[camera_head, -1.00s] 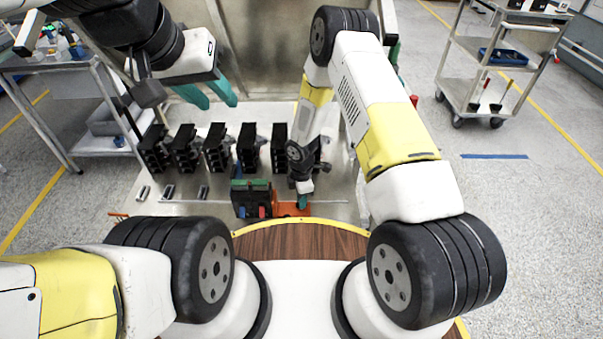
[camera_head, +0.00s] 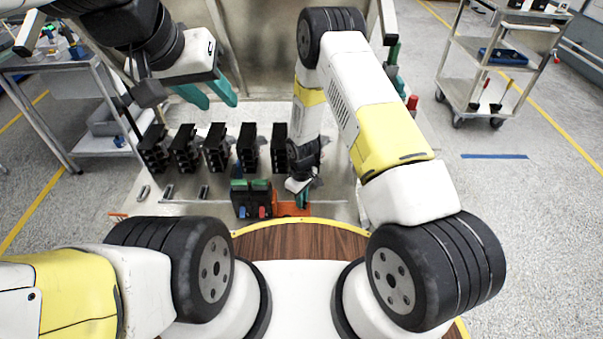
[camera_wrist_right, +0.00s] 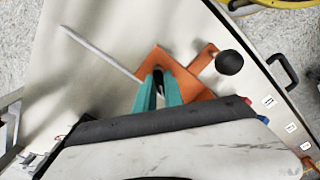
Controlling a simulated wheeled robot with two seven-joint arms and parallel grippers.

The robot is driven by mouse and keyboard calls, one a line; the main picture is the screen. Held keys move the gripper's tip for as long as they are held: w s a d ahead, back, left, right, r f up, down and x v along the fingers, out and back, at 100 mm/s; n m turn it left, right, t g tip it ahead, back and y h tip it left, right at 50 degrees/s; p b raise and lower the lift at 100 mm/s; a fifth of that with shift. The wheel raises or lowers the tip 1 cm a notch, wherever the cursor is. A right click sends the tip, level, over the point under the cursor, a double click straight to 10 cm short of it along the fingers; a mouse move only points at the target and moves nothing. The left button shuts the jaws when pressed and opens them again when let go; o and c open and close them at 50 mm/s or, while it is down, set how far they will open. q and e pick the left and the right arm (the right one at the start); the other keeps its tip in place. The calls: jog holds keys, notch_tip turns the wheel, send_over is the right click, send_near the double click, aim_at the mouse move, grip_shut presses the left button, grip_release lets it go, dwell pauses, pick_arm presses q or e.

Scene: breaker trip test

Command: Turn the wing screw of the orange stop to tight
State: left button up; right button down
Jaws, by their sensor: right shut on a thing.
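The orange stop (camera_head: 292,210) lies flat on the bench near its front edge, to the right of the black block. It also shows in the right wrist view (camera_wrist_right: 200,88) as an orange plate with a side arm. My right gripper (camera_wrist_right: 159,84) points down at the stop, its teal fingers close together on a small dark piece, which seems to be the wing screw (camera_wrist_right: 158,76). The fingers mostly hide the screw. In the head view my right gripper (camera_head: 302,198) is small and partly covered by its wrist. My left gripper (camera_head: 207,94) is open and empty, high above the bench.
A black block (camera_head: 252,199) with green, blue and red parts stands just left of the stop. Several black breakers (camera_head: 217,148) stand in a row behind. A black round knob (camera_wrist_right: 229,62) is beside the stop. Shelf carts stand at both sides.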

jog(key=m, duration=0.5)
jog(key=shift+w+m, duration=0.1)
jog(key=shift+m, duration=2.4)
jog(key=c, duration=1.4)
grip_release()
jog(key=shift+c, duration=0.2)
notch_tip(320, 180, up, 8)
jog(key=shift+f, duration=0.1)
